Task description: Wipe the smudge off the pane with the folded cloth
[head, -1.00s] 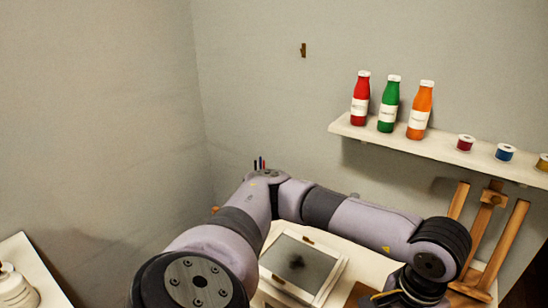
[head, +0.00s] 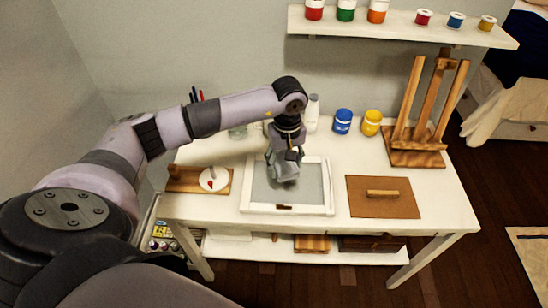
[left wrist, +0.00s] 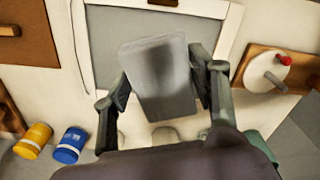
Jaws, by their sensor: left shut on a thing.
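The pane (head: 312,192) lies flat on the table in a white frame, and it also shows in the left wrist view (left wrist: 104,50). My left gripper (head: 286,160) is over the middle of the pane, shut on the folded grey cloth (left wrist: 162,95). The cloth shows in the head view (head: 285,173) at or just above the glass; I cannot tell if it touches. A dark blurred patch shows on the cloth in the left wrist view. No smudge shows on the visible glass; the middle is hidden behind the cloth and gripper. My right gripper is not in view.
On the white table (head: 420,230), a wooden board with a round white piece (head: 214,179) is left of the pane, a brown board with handle (head: 382,197) right. Blue (head: 342,122) and yellow (head: 371,123) jars and an easel (head: 425,110) stand behind. A shelf (head: 400,22) hangs above.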

